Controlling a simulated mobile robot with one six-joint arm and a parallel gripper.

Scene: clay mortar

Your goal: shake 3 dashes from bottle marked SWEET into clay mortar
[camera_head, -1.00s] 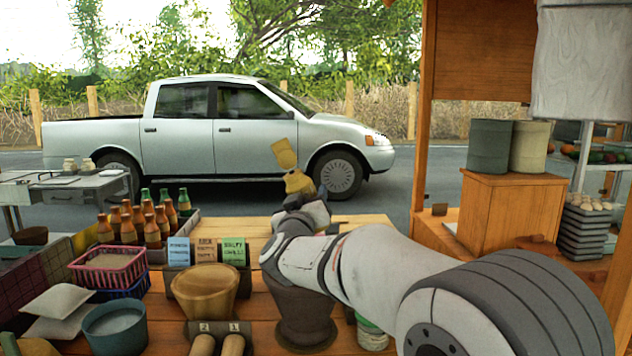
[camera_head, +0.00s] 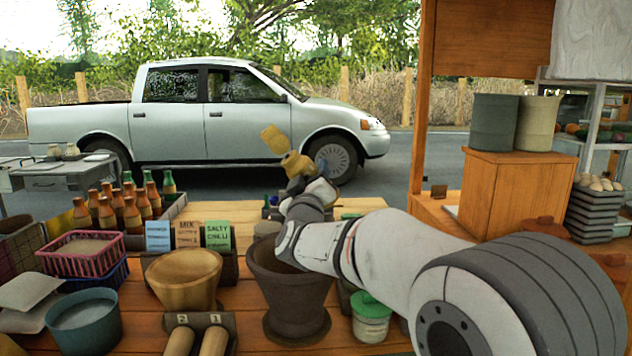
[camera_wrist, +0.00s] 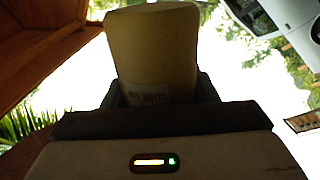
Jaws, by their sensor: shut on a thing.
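My gripper (camera_head: 302,178) is shut on a tan-yellow bottle (camera_head: 296,163), held high above the far side of the counter. In the head view the bottle leans up and to the left. In the wrist view the bottle (camera_wrist: 155,50) stands between the fingers, with a pale label (camera_wrist: 150,93) whose lettering is too blurred to read surely. The dark brown clay mortar (camera_head: 290,298) stands on the counter, nearer than the bottle. My arm covers part of its right rim. The bottle is not over its mouth in the picture.
A wooden bowl (camera_head: 182,282) and two numbered pestles (camera_head: 197,341) are left of the mortar. A green-lidded jar (camera_head: 371,318) stands to its right. Label cards (camera_head: 188,235), sauce bottles (camera_head: 131,216) and a pink basket (camera_head: 82,255) are further left.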

